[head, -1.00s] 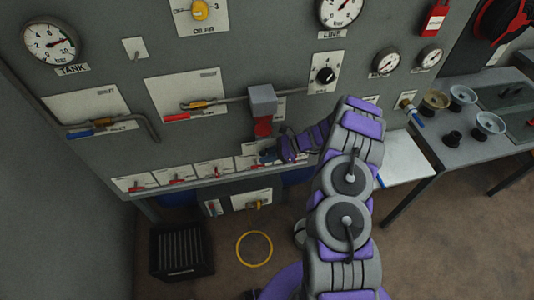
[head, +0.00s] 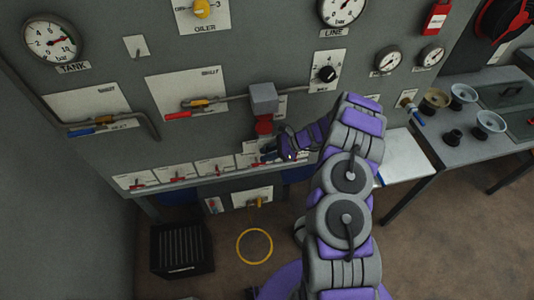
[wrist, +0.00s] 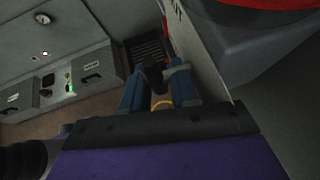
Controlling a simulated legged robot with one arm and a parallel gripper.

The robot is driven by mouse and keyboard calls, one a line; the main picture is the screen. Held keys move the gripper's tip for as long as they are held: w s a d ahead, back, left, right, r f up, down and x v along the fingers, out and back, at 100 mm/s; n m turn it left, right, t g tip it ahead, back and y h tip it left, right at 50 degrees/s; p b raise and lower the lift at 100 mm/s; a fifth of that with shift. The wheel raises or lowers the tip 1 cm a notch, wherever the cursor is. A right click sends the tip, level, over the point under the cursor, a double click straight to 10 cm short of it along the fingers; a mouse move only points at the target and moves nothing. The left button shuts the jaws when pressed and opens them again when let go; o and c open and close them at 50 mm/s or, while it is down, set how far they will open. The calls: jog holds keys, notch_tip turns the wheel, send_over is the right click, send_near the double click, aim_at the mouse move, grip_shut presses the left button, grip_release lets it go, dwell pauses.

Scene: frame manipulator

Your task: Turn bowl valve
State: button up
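No label reading "bowl valve" is legible to me. A grey box (head: 264,97) on the wall panel has a red bowl-like part (head: 264,125) under it. My gripper (head: 268,156) is just below this red part, at the right end of a row of small valve plates, and covers part of one plate (head: 248,161). A large red surface (wrist: 270,3) shows at the top right, very near the camera.
Small plates with red handles (head: 176,172) line the panel's lower edge. A plate with a yellow handle (head: 252,199) is below. A black crate (head: 181,248) and a yellow ring (head: 255,246) are on the floor. A table with cups (head: 489,126) stands right.

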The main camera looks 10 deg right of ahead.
jog(key=p+v, duration=0.2)
jog(key=v, duration=1.5)
jog(key=shift+d, duration=0.15)
jog(key=s+a+r+n+g+h+b, duration=0.1)
jog(key=s+a+r+n+g+h, duration=0.1)
jog(key=s+a+r+n, duration=0.6)
jog(key=s+a+r+n+g+h+b, duration=0.1)
jog(key=s+a+r+n+g+h, duration=0.3)
jog(key=a+r, duration=0.6)
jog(key=s+d+n+h, duration=0.1)
jog(key=s+n, duration=0.1)
jog(key=s, duration=0.7)
jog(key=s+d+r+n+t+h+b, duration=0.1)
jog(key=s+n+h, duration=0.1)
jog(key=s, duration=0.7)
jog(key=s+d+n+t+h+b, duration=0.1)
jog(key=s+n, duration=0.3)
jog(key=s, duration=0.5)
jog(key=shift+s+d+r+h, duration=0.2)
jog(key=shift+d+r+h, duration=0.1)
jog(key=shift+h, duration=0.4)
